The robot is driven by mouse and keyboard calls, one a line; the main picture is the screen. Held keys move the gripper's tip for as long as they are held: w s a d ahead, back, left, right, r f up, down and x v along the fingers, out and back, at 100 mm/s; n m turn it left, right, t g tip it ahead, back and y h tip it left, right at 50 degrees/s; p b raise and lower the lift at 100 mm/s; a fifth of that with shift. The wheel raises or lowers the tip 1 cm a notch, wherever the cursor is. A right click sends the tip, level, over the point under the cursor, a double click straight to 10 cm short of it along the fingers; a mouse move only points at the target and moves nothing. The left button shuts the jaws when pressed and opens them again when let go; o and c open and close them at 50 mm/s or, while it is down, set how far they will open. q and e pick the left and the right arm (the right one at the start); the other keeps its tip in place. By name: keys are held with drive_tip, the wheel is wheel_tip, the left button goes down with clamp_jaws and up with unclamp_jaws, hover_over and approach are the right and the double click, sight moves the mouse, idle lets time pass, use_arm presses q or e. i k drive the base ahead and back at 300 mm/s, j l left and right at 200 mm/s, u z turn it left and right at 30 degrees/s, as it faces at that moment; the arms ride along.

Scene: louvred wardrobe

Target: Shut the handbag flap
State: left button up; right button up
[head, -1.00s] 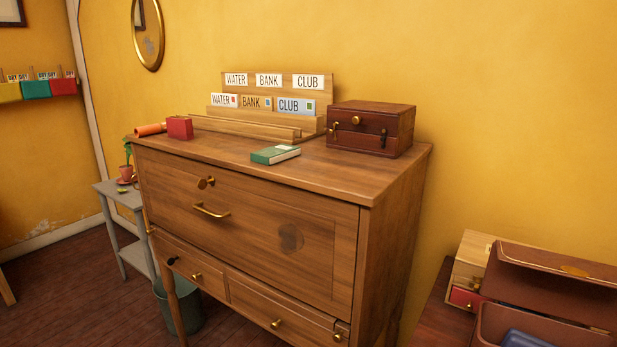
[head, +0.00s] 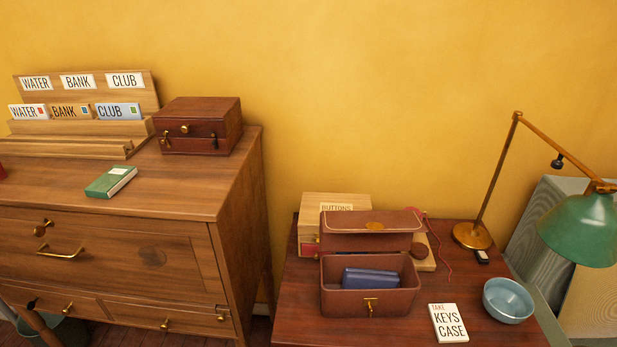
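The brown handbag (head: 345,302) stands on the reddish-brown table at the right of the dresser in the head view. Its flap (head: 345,221) is raised at the back, with a brass plate near its upper edge. A brass clasp (head: 370,305) is on the bag's front. A dark blue item (head: 371,278) lies inside the open bag. Neither of my grippers shows in the head view.
A wooden box labelled BUTTONS (head: 336,206) stands behind the bag. A KEYS CASE card (head: 449,323), a blue bowl (head: 508,300) and a green lamp (head: 583,228) are to its right. The dresser (head: 190,190) stands left, across a narrow gap. Bare tabletop (head: 467,280) shows between bag and bowl.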

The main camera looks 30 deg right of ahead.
sight(389, 230)
drive_tip(key=z, duration=1.35)
